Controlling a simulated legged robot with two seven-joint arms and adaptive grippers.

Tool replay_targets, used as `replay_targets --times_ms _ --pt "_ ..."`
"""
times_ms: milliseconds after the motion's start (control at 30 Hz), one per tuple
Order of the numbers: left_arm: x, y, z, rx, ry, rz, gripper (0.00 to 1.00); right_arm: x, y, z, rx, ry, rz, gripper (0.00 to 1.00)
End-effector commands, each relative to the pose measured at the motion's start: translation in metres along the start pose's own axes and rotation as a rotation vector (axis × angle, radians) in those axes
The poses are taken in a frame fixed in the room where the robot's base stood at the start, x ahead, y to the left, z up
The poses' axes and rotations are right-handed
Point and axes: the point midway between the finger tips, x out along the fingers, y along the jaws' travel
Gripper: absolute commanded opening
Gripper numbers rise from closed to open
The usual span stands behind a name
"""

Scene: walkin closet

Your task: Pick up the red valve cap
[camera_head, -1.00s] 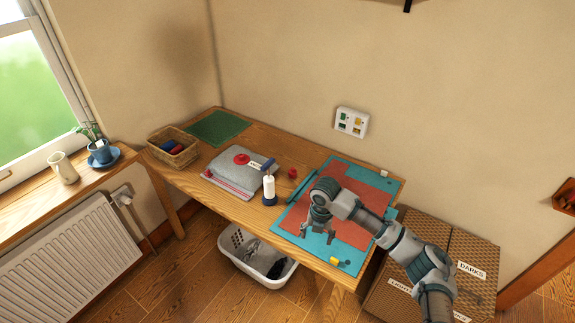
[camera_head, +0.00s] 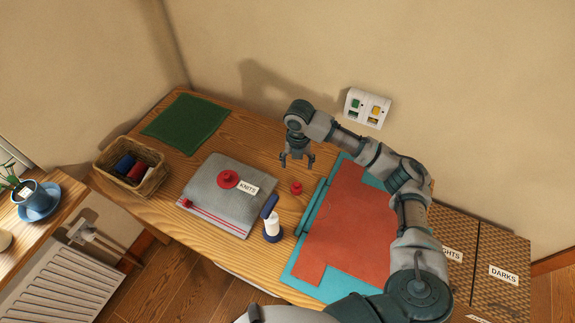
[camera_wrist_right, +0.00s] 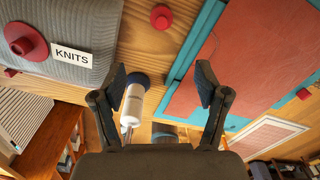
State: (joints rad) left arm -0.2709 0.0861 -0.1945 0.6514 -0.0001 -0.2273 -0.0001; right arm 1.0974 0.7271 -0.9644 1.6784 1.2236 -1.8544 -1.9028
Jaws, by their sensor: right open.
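A small red cap (camera_head: 296,188) stands on the wooden table, between the grey knit stack and the teal-edged mat. It also shows at the top of the right wrist view (camera_wrist_right: 161,17). A larger red disc with a knob (camera_head: 228,179) sits on the grey stack and shows at the left of the wrist view (camera_wrist_right: 25,41). I cannot tell for certain which is the valve cap; the small one looks likely. My right gripper (camera_head: 297,162) is open and empty, its fingers pointing down above the table near the small red cap, not touching it. My left gripper is out of view.
A white bottle-like item with a blue base (camera_head: 272,228) stands in front of the small cap. The grey knit stack (camera_head: 212,196) is to its left, the red-and-teal mat (camera_head: 345,232) to its right. A basket (camera_head: 130,168) and green mat (camera_head: 186,124) lie farther left.

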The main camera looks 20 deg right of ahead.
Motion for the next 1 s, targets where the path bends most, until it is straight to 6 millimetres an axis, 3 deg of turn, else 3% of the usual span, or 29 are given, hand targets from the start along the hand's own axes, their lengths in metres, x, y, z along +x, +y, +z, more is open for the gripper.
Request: replay_targets --times_ms 133,300,500,733,867,1000 --pt "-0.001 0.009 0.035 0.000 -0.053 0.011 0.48 0.012 0.001 0.001 0.001 0.005 -0.002 0.74" --pt "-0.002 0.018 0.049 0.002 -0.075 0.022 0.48 0.050 0.004 0.001 0.000 0.007 -0.006 0.74" --pt "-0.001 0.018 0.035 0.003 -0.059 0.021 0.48 0.097 0.004 0.004 0.001 0.008 -0.005 0.74" --pt "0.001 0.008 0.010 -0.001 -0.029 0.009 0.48 0.124 0.001 0.005 0.001 0.005 -0.002 0.74" --pt "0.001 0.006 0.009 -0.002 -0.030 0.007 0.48 0.135 0.000 0.007 0.001 0.006 -0.002 0.74" --pt "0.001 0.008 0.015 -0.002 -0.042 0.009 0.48 0.158 -0.004 0.013 0.002 0.008 -0.004 0.74"
